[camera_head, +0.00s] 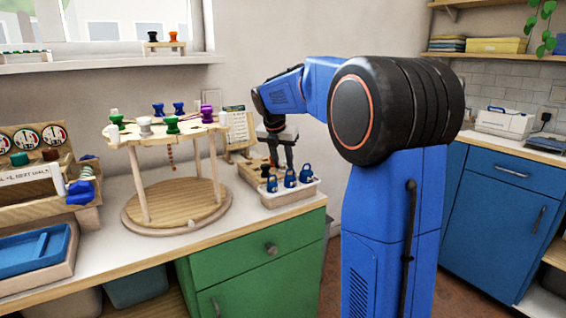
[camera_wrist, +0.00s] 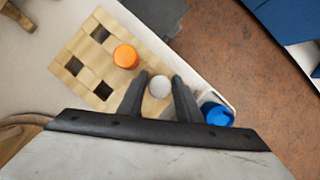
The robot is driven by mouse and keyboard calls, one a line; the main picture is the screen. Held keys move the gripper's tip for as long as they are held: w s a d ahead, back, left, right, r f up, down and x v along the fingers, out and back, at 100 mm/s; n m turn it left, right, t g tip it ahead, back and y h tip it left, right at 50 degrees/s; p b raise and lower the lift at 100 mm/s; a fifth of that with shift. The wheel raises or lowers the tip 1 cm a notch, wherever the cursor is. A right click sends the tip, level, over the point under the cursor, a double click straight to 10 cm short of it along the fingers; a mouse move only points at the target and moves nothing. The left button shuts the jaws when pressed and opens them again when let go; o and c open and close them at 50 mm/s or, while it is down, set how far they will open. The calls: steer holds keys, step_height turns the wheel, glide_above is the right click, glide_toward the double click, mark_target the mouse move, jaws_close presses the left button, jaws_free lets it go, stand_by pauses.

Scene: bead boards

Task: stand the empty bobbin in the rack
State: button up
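In the wrist view a pale, round-topped bobbin (camera_wrist: 160,87) with no coloured thread showing sits between the two fingers of my gripper (camera_wrist: 160,80). Both fingers appear to touch its sides, so the gripper looks shut on it. The pale wooden rack (camera_wrist: 84,47) with square holes lies below and to the left. An orange bobbin (camera_wrist: 126,56) stands in one hole; several other holes are empty. The bobbin's lower end is hidden, so I cannot tell its height over the rack. In the head view my gripper (camera_head: 281,150) points down over the rack (camera_head: 250,172).
A white bin (camera_head: 288,195) with several blue-topped items stands right beside the rack, near the counter's edge; one blue item (camera_wrist: 217,114) is close to the right finger. A round wooden stand (camera_head: 178,208) with coloured bobbins on top is to the left.

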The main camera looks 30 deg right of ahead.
steer(key=shift+o, duration=0.7)
steer(key=shift+r, duration=0.2)
steer(key=v, duration=1.2)
steer(key=s+a+f+m+y, duration=0.1)
steer(key=s+a+f+m, duration=0.25)
steer(key=s, duration=0.25)
steer(key=s+a+f+m+t, duration=0.1)
steer(key=s+a+f+m, duration=0.1)
steer(key=s+m, duration=0.4)
steer(key=s+a+f+m+y, duration=0.1)
steer(key=s+a+f+m, duration=0.2)
steer(key=s, duration=0.4)
steer(key=s+a+f+m+y, duration=0.1)
steer(key=s+a+f+m, duration=0.2)
steer(key=s+f+m, duration=0.3)
steer(key=s+a+f+m+t, duration=0.1)
steer(key=s+a+f+m, duration=0.2)
steer(key=s+f+m, duration=0.3)
steer(key=s+f, duration=0.3)
steer(key=s, duration=0.3)
steer(key=shift+f+m+y, duration=0.3)
steer(key=shift+m+y, duration=0.05)
steer(key=shift+y, duration=0.05)
